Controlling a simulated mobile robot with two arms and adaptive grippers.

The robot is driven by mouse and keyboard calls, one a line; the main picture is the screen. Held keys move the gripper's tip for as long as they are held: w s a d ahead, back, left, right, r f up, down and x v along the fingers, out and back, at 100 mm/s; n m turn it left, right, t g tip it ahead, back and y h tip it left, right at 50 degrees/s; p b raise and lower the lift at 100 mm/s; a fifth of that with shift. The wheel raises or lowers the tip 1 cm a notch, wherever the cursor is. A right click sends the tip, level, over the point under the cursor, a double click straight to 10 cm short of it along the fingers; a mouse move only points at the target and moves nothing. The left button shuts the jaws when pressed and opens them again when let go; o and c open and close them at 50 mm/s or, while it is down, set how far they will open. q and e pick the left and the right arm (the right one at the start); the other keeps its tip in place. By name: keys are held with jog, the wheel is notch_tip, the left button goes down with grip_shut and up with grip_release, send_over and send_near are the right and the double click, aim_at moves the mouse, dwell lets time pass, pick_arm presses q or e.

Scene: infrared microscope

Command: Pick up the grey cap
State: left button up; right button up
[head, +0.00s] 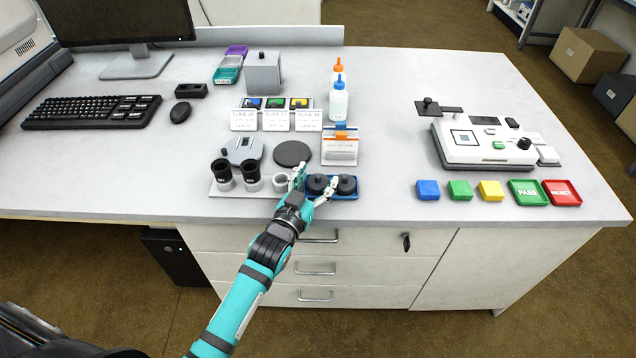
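Two dark grey round caps sit side by side in a small blue tray (346,198) near the front edge of the bench. My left gripper (315,180) reaches over the tray with its fingers spread. The left cap (317,184) lies between the fingertips, one finger on its left and the other on its right. The right cap (347,185) is just beyond the right finger. I cannot make out contact between the fingers and the left cap. My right gripper is not in view.
Left of the tray, a pale rack (232,190) holds two black eyepieces (222,173) and a light ring (280,183). A black disc (292,153) and an orange-edged card holder (340,148) stand behind. Coloured blocks lie right. The bench between is clear.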

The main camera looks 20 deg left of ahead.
aim_at(316, 184)
pick_arm(q)
jog(key=c, duration=0.8)
notch_tip(316, 184, up, 10)
jog(key=shift+p, duration=0.65)
